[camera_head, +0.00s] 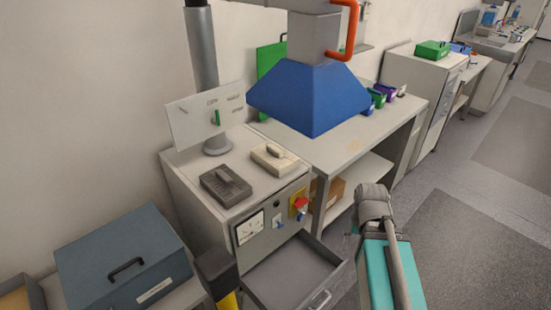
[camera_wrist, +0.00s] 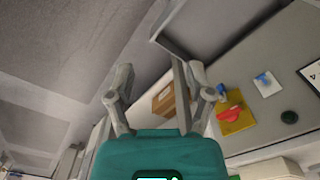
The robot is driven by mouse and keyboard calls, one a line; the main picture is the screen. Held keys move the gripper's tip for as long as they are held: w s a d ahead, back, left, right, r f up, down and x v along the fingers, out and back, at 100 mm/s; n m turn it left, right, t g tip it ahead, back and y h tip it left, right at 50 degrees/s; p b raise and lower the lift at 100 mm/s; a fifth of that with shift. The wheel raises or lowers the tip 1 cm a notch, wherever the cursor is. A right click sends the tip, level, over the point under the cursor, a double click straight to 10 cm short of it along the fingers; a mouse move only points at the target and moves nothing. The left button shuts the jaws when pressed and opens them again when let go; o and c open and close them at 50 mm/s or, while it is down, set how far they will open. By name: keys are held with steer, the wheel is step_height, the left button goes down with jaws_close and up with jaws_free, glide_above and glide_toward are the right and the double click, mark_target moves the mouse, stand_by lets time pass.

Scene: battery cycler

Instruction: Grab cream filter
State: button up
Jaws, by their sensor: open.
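The cream filter (camera_head: 275,158) is a small cream block with a raised handle-like ridge. It lies on top of the grey cabinet (camera_head: 180,178), in the head view. A similar dark grey block (camera_head: 226,187) lies beside it, to the left and nearer. My gripper (camera_wrist: 160,82) is open in the wrist view, with nothing between its fingers. It faces the cabinet's front panel and is apart from the filter. In the wrist view a pale shape shows at the bottom edge; I cannot tell whether it is the filter.
An open drawer (camera_head: 290,275) juts from the cabinet's front, below a red knob on a yellow plate (camera_head: 299,206). A sign panel (camera_head: 206,114) stands behind the blocks. A blue hood (camera_head: 308,97) hangs above the bench. A blue-grey case (camera_head: 122,262) is at left. Floor at right is free.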

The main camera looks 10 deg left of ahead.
steer(key=shift+o, duration=0.4)
steer(key=n+t+y+p, duration=0.2)
steer(key=n+t+y, duration=0.6)
steer(key=n+y, duration=0.2)
glide_toward(278, 150)
steer(key=shift+s+d+r, duration=0.4)
steer(key=shift+s+r, duration=0.05)
steer(key=shift+s, duration=0.2)
steer(key=shift+f, duration=0.1)
steer(key=shift+b+x, duration=1.85)
steer(key=shift+x, duration=2.4)
steer(key=shift+w, duration=0.1)
steer(key=shift+b+x, duration=1.2)
steer(key=shift+x, duration=1.4)
steer(key=shift+w+d, duration=0.15)
